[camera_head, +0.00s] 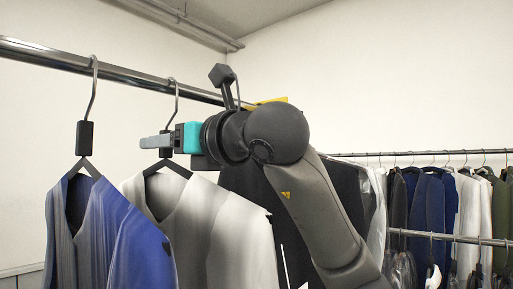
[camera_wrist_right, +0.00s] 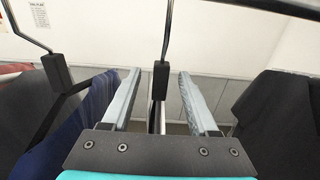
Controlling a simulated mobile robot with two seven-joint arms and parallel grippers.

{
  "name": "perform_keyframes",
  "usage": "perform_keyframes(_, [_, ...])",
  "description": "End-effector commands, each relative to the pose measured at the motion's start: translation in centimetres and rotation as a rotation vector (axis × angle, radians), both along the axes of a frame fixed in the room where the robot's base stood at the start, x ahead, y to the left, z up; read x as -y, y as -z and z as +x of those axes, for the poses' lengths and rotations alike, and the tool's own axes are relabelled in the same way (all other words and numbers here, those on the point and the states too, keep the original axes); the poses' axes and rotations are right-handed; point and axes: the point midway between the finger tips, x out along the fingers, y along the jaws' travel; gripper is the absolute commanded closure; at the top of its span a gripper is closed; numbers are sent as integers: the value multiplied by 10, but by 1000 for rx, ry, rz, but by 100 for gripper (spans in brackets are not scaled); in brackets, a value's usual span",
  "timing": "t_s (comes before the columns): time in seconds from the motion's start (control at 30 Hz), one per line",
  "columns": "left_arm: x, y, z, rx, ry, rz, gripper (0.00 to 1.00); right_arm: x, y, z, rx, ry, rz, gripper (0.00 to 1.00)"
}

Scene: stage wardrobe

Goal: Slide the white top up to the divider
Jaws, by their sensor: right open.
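The white top (camera_head: 232,225) hangs from the rail between a blue jacket and a dark garment. Its hanger (camera_head: 176,100) has a dark block on its neck, which also shows in the right wrist view (camera_wrist_right: 161,78). My right gripper (camera_head: 152,141) is open at that neck. In the right wrist view its two fingers stand on either side of the block, with gaps on both sides. A yellow piece (camera_head: 270,102), perhaps the divider, shows at the rail behind my right wrist and is mostly hidden. My left gripper is out of view.
The blue jacket (camera_head: 115,225) hangs close on the left, its hanger block (camera_head: 84,138) near the gripper. A dark garment (camera_head: 345,190) hangs behind my right arm. The metal rail (camera_head: 135,76) runs above. A second clothes rack (camera_head: 440,154) stands at the right.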

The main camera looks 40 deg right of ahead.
Motion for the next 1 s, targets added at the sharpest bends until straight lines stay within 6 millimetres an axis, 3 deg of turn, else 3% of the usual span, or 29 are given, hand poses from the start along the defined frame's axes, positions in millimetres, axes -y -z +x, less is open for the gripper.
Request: perform_keyframes(1.0, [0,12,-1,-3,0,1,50,77,1,15,-2,3,1,40])
